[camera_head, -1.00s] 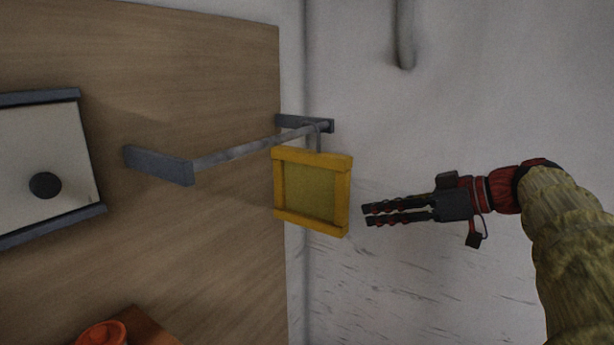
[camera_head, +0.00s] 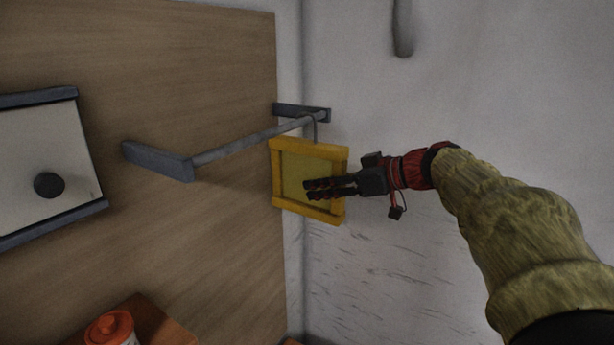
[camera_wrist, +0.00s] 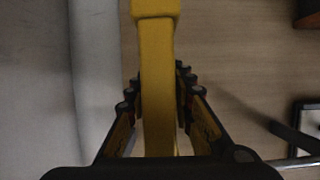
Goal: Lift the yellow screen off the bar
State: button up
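The yellow screen (camera_head: 282,178) is a square yellow frame with a duller yellow panel. It hangs by a thin hook (camera_head: 315,128) from the grey bar (camera_head: 243,145), near the bar's far end. My gripper (camera_head: 308,189) overlaps the lower right part of the screen in the head view. In the wrist view the frame (camera_wrist: 157,85) runs edge-on between my two fingers (camera_wrist: 160,88), one on each side. The fingers look open around it, with tips very close to it; contact cannot be made out. The frame hides part of the fingers.
The bar juts from a wooden board (camera_head: 215,60) on grey brackets (camera_head: 157,161). A white panel (camera_head: 45,140) with a black knob is at left. An orange-lidded container (camera_head: 108,328) stands below. The pale wall (camera_head: 500,80) is bare apart from a grey pipe (camera_head: 402,28).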

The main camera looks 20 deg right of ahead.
jog(key=shift+p+x, duration=0.35)
jog(key=shift+x, duration=1.4)
jog(key=shift+c, duration=0.9)
jog(key=c, duration=0.4)
grip_shut()
